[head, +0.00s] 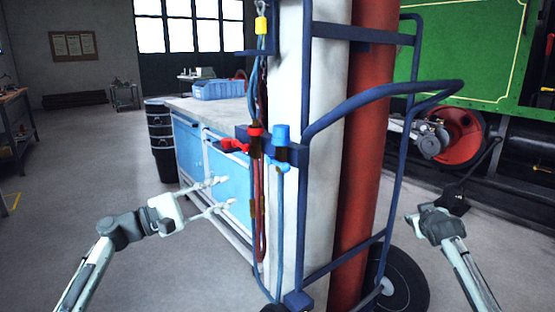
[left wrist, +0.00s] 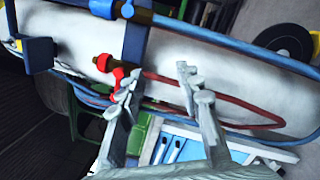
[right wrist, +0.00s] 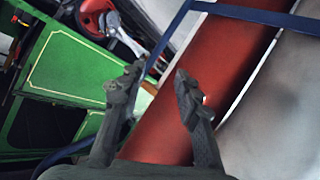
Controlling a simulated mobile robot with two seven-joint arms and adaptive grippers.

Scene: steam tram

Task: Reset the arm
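My left gripper (head: 226,193) is at the left of the trolley in the head view, its two pale fingers spread apart with nothing between them. The left wrist view shows the same fingers (left wrist: 158,84) open, with the white cylinder and the red hose behind them. My right gripper (head: 455,200) is dark and stands to the right of the trolley in the head view, partly hidden by its own wrist. The right wrist view shows its fingers (right wrist: 159,82) apart and empty, with the red cylinder (right wrist: 205,75) behind them.
A blue trolley frame (head: 385,92) with white (head: 305,220) and red (head: 365,170) cylinders stands close in front, between my grippers. A blue workbench (head: 190,150) is behind left. The green tram (head: 460,45) is right. Floor left is clear.

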